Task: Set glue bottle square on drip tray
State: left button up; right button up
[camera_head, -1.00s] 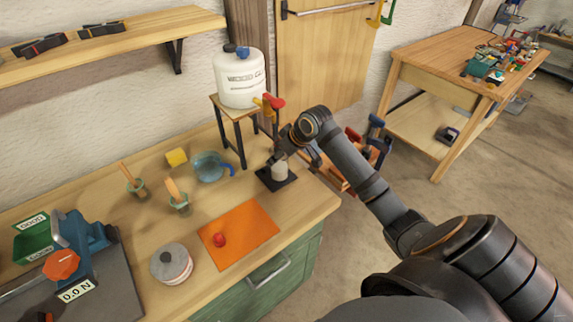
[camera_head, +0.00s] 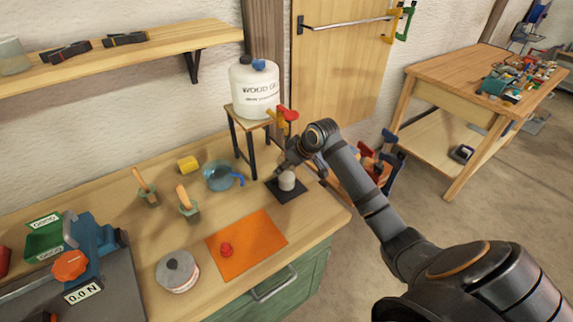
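A small pale bottle (camera_head: 287,181), apparently the glue bottle, is at the black drip tray (camera_head: 291,194) below the tap of the wood glue jug. It looks about upright and over the middle of the tray. Whether its base sits flat is too small to tell. My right gripper (camera_head: 288,168) reaches in from the right, at the bottle's upper part. Its dark fingers hide the bottle's top, and I cannot tell whether they are closed on it. My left gripper is not in view.
The white wood glue jug (camera_head: 254,92) stands on a small wooden stand (camera_head: 249,124) with a red-handled tap (camera_head: 288,114). A blue jug (camera_head: 218,176) is left of the tray.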

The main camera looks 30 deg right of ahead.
jog(key=shift+f, duration=0.3)
jog(key=o, duration=1.5)
jog(key=shift+c, duration=0.2)
jog(key=v, duration=1.2)
